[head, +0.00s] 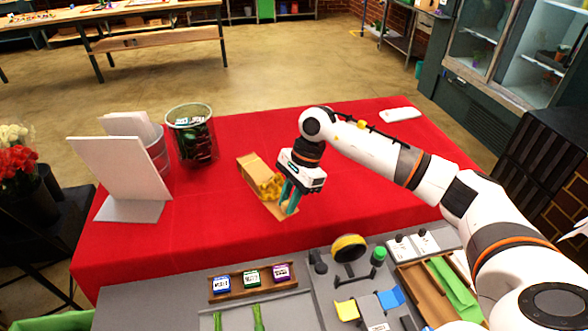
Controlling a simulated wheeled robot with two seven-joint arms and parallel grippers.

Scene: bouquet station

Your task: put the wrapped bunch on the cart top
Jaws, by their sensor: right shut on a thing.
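The wrapped bunch (251,168) is a brown paper wrap with yellow blooms showing near its middle. It is over the red cloth, tilted from upper left to lower right; I cannot tell whether it touches the cloth. My right gripper (289,200) reaches in from the right with teal fingers pointing down. It is shut on the wrapped bunch near its lower right end and hides part of it. A small cart with shelves (404,38) stands far back at the right; I cannot tell whether its top is the cart top. My left gripper is not in view.
The red-covered table (370,220) has free room around the bunch. A white device (400,114) lies at the back right. The grey bench in front holds a label tray (253,281) and tools.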

